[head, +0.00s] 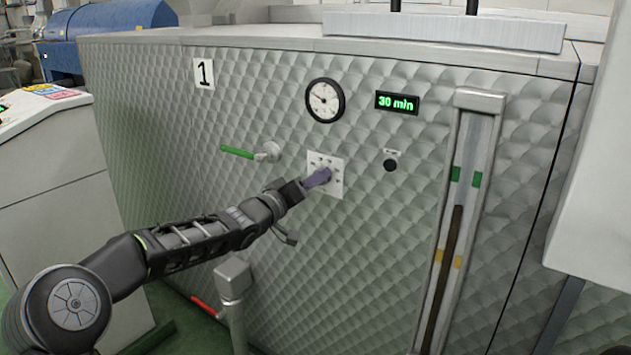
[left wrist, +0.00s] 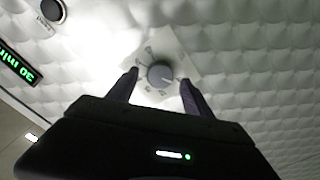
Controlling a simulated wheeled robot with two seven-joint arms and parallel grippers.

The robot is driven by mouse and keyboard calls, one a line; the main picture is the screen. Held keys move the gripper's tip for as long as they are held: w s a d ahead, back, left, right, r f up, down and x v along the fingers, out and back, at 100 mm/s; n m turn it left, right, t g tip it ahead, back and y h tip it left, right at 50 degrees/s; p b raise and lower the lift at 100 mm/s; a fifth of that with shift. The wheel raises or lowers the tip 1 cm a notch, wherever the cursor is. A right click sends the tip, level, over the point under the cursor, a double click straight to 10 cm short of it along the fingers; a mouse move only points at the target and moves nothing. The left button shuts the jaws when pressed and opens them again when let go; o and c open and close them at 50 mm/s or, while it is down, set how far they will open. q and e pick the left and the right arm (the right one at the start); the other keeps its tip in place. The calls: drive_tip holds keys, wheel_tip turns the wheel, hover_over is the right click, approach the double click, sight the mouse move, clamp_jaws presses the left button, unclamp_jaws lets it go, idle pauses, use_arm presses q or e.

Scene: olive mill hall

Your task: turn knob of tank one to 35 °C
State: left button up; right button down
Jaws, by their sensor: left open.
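Tank one (head: 390,240) is a quilted metal tank with a "1" label (head: 204,74) on its front. Its knob (left wrist: 160,74) is round and dark grey with a light pointer mark, on a white square dial plate (left wrist: 181,47). The plate also shows in the head view (head: 338,161), where my gripper covers most of the knob. My left gripper (head: 318,178) is at the plate. In the left wrist view its open fingers (left wrist: 160,84) stand either side of the knob, with gaps visible. The scale numbers are too small to read. My right gripper is out of view.
A round gauge (head: 325,100) and a "30 min" display (head: 397,103) sit above the plate. A black button (head: 390,165) is to its right and a green-handled valve (head: 240,152) to its left. A vertical sight glass (head: 462,200) stands further right.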

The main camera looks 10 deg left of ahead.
use_arm(q)
drive_tip(key=shift+w+d, duration=0.25)
drive_tip(key=shift+w, duration=0.45)
clamp_jaws()
